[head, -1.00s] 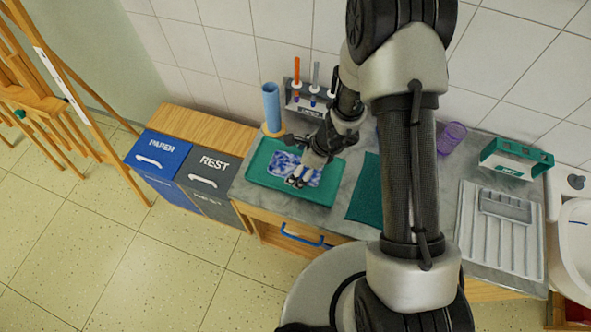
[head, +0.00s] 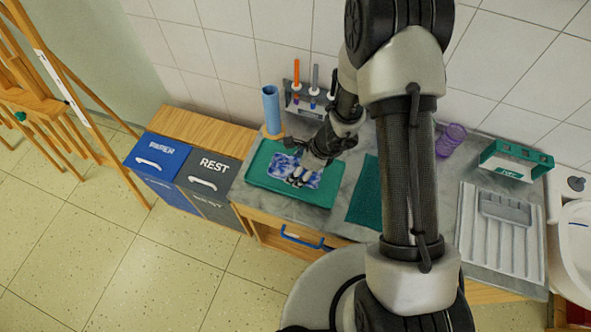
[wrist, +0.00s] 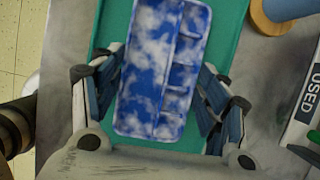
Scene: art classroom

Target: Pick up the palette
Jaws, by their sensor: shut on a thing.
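The palette (head: 282,165) is a flat rectangular case with a blue-and-white cloudy pattern. It is over the green tray (head: 258,181) at the left end of the counter. My gripper (head: 298,180) is shut on the palette, with a finger on each long side. In the wrist view the palette (wrist: 160,50) lies between the dark fingers, and the tray (wrist: 232,25) shows beneath it. The palette seems slightly raised from the tray, but the gap is hard to judge.
A blue cylinder (head: 271,108) on a wooden base stands behind the tray. A rack (head: 290,100) with upright tools is at the wall. A green cloth (head: 366,195), purple cup (head: 451,137), green-and-white holder (head: 513,160) and ribbed drainer (head: 490,245) lie to the right.

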